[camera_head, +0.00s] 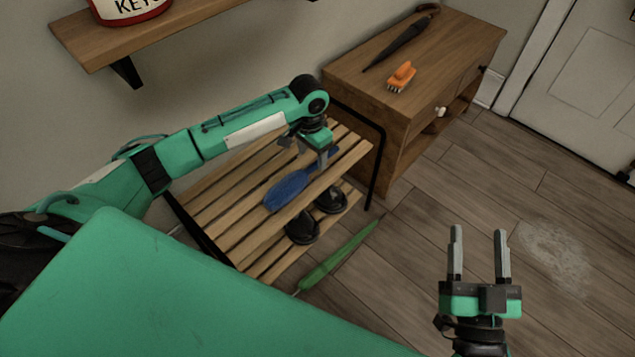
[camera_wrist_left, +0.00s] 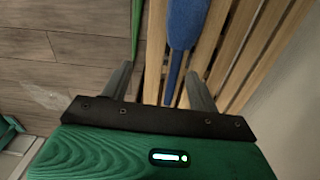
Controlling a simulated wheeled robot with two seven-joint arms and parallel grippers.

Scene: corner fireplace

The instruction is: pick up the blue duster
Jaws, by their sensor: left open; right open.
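The blue duster (camera_head: 288,188) lies on the top slats of a wooden rack in the head view. Its blue head points toward the lower left, and its other end runs under my left gripper (camera_head: 309,152). In the left wrist view the duster (camera_wrist_left: 185,25) shows at the top, with its thin blue handle (camera_wrist_left: 173,78) reaching down between the fingers of my left gripper (camera_wrist_left: 160,88). That gripper is open, and I cannot tell its exact height above the handle. My right gripper (camera_head: 479,255) is open and empty over the floor at the lower right.
The slatted rack (camera_head: 222,200) holds dark shoes (camera_head: 302,228) on its lower shelf. A green closed umbrella (camera_head: 340,258) is in front of it. A wooden cabinet (camera_head: 450,50) carries an orange brush (camera_head: 402,76) and a dark umbrella (camera_head: 405,38). A wall shelf (camera_head: 85,35) hangs upper left.

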